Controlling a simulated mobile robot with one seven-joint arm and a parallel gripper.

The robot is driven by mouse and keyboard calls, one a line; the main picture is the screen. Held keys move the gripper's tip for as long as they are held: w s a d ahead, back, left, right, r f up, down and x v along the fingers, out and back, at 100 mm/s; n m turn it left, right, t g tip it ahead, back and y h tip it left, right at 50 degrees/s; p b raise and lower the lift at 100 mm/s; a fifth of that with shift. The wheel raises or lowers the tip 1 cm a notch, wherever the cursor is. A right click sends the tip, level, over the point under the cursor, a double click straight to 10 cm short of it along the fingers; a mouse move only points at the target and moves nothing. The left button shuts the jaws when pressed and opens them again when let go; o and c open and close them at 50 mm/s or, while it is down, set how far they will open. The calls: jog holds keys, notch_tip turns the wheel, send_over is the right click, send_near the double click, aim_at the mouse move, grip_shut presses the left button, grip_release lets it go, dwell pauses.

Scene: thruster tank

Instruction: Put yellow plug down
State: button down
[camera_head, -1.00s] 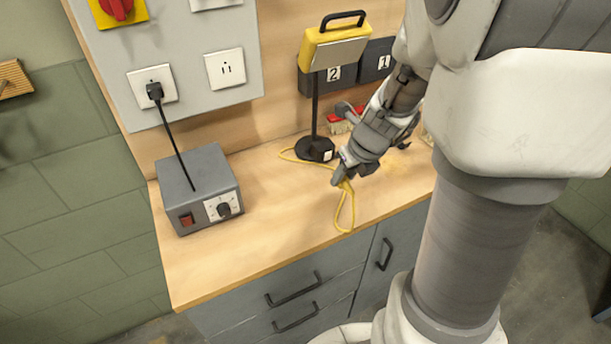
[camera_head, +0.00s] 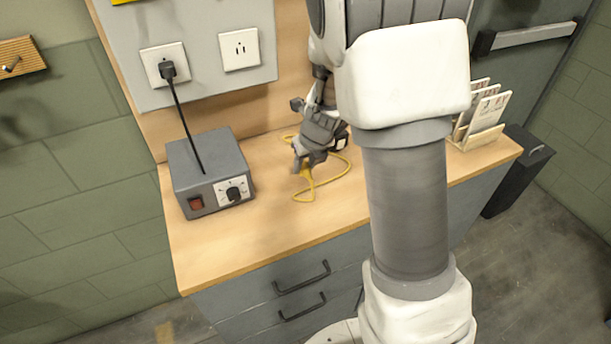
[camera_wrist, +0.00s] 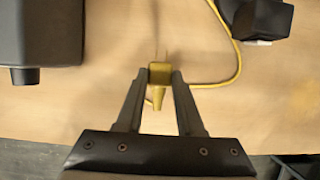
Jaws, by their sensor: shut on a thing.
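The yellow plug (camera_wrist: 159,76) is between the fingertips of my gripper (camera_wrist: 160,80) in the wrist view. My gripper is shut on it, just above or at the wooden worktop; I cannot tell whether the plug touches the wood. A yellow cord (camera_wrist: 238,62) runs from the plug area along the worktop; in the head view the yellow cord (camera_head: 330,183) loops on the wood below my gripper (camera_head: 301,168). In the head view the plug is mostly hidden by my gripper.
A grey box (camera_head: 209,172) with a red switch and a dial stands left of my gripper, its black lead plugged into a wall socket (camera_head: 166,66). A second socket (camera_head: 239,50) is empty. A card rack (camera_head: 478,130) stands at the right. The worktop (camera_head: 225,240) in front is clear.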

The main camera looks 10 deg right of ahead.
aim_at(307, 171)
jog(key=shift+f+b, duration=1)
jog(key=shift+f, duration=0.95)
jog(key=shift+f+b, duration=0.3)
jog(key=shift+f, duration=0.15)
jog(key=c, duration=0.5)
grip_release()
jog(key=shift+c, duration=0.2)
jog(key=shift+r, duration=0.15)
